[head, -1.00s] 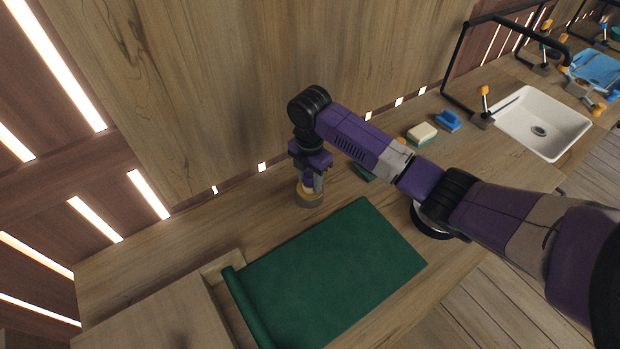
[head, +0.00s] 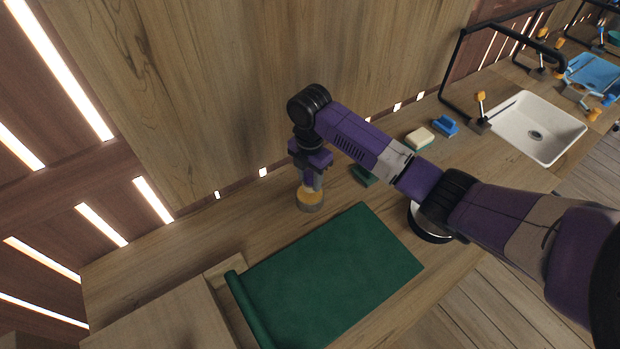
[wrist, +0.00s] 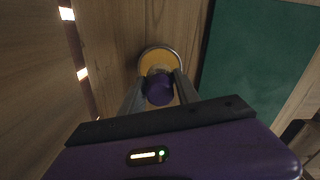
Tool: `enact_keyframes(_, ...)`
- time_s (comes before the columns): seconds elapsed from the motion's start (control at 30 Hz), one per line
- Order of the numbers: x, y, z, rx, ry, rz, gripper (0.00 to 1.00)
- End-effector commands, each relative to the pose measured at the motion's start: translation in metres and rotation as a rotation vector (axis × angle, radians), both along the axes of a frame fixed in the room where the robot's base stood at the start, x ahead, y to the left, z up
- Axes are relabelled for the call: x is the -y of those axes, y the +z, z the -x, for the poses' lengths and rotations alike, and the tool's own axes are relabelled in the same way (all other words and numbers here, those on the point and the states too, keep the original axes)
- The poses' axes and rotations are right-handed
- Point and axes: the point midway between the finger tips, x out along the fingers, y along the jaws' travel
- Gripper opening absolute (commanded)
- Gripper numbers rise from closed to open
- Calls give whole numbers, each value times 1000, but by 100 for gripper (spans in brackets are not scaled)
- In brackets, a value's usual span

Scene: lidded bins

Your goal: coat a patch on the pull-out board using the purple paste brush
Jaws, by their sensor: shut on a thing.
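My gripper (head: 314,184) points down over a round pot (head: 310,203) on the wooden counter. It is shut on the purple paste brush, whose purple handle (wrist: 159,90) sits between the fingers in the wrist view. The pot shows there too, with a yellow-orange inside (wrist: 157,60) and a metal rim. The brush's lower end is hidden, so I cannot tell if it touches the paste. A pale wooden board (head: 165,322) at the lower left looks like the pull-out board.
A dark green block (head: 364,175), a cream-and-green sponge (head: 419,139) and a blue brush (head: 446,126) lie along the back.

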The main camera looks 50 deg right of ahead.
Motion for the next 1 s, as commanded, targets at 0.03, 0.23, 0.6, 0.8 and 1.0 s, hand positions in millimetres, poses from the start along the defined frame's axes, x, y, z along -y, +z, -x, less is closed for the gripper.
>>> enact_keyframes(0.03,0,7,0,0,0,0,6)
enact_keyframes(0.23,0,20,0,1,0,-1,6)
enact_keyframes(0.6,0,38,0,1,0,0,6)
enact_keyframes(0.8,0,38,0,1,-1,0,6)
enact_keyframes(1.0,0,38,0,1,-1,0,6)
